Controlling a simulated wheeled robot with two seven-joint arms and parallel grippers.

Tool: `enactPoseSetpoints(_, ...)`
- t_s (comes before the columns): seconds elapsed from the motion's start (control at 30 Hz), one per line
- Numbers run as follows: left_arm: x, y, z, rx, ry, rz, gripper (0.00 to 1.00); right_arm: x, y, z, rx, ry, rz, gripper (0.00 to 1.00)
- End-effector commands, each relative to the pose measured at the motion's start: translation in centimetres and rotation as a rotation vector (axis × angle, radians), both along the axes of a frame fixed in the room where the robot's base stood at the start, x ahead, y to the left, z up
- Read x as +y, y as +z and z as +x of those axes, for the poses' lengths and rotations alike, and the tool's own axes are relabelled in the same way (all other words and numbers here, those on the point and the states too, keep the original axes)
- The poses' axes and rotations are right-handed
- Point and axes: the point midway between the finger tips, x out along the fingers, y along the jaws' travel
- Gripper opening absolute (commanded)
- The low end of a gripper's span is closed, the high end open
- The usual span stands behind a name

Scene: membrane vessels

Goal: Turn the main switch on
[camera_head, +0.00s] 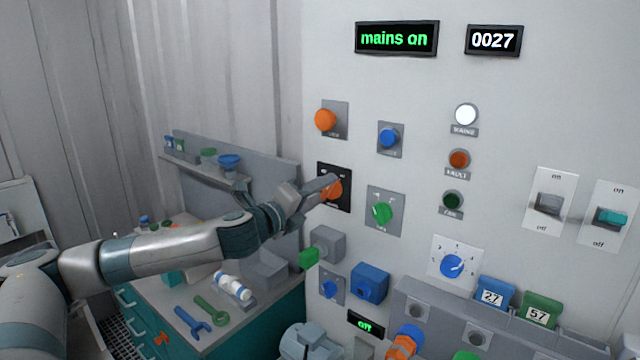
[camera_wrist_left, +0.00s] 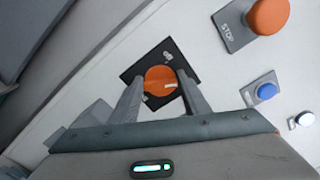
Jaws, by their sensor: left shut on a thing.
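The main switch is an orange rotary knob (camera_head: 333,190) on a black plate (camera_head: 343,203) on the light wall panel. In the left wrist view the orange knob (camera_wrist_left: 160,80) sits between my two fingers. My left gripper (camera_head: 326,187) is shut on the knob, its fingers on either side of it. A display (camera_head: 397,38) at the top reads "mains on" in green. A white lamp (camera_head: 466,114) labelled MAINS looks bright. My right gripper is not in view.
An orange stop button (camera_head: 326,119), a blue button (camera_head: 389,138) and a green knob (camera_head: 381,213) surround the switch closely. A grey box with a green part (camera_head: 309,258) juts out below. A workbench (camera_head: 190,318) with tools stands at the left.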

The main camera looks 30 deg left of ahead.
Motion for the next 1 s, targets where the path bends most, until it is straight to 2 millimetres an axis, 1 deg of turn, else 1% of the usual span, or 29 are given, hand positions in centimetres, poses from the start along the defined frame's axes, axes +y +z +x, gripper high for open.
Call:
enactPoseSetpoints(0.03,-0.1,0.2,0.0,0.0,-0.002,0.033,0.2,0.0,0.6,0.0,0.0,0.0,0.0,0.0)
enactPoseSetpoints(0.1,-0.1,0.1,0.0,-0.003,-0.002,0.079,0.2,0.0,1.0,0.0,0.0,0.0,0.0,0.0)
enactPoseSetpoints(0.33,-0.2,0.0,0.0,-0.012,-0.002,0.181,0.2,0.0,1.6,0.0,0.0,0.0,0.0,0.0)
enactPoseSetpoints(0.5,-0.2,0.0,0.0,-0.014,-0.002,0.21,0.2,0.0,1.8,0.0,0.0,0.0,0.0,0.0)
enactPoseSetpoints(0.87,-0.2,-0.1,0.0,-0.014,-0.002,0.215,0.2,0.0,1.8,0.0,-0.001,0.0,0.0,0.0)
enactPoseSetpoints(0.9,-0.1,-0.1,0.0,-0.014,-0.002,0.215,0.49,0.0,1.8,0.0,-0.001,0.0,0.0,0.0)
enactPoseSetpoints(0.93,-0.1,-0.1,0.0,-0.014,-0.002,0.215,0.56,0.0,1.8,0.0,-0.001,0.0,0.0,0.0)
enactPoseSetpoints(0.97,-0.1,-0.1,0.0,-0.014,-0.002,0.215,0.61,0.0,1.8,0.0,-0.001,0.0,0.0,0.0)
enactPoseSetpoints(1.0,-0.1,-0.1,0.0,-0.015,-0.001,0.213,0.61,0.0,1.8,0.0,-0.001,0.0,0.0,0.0)
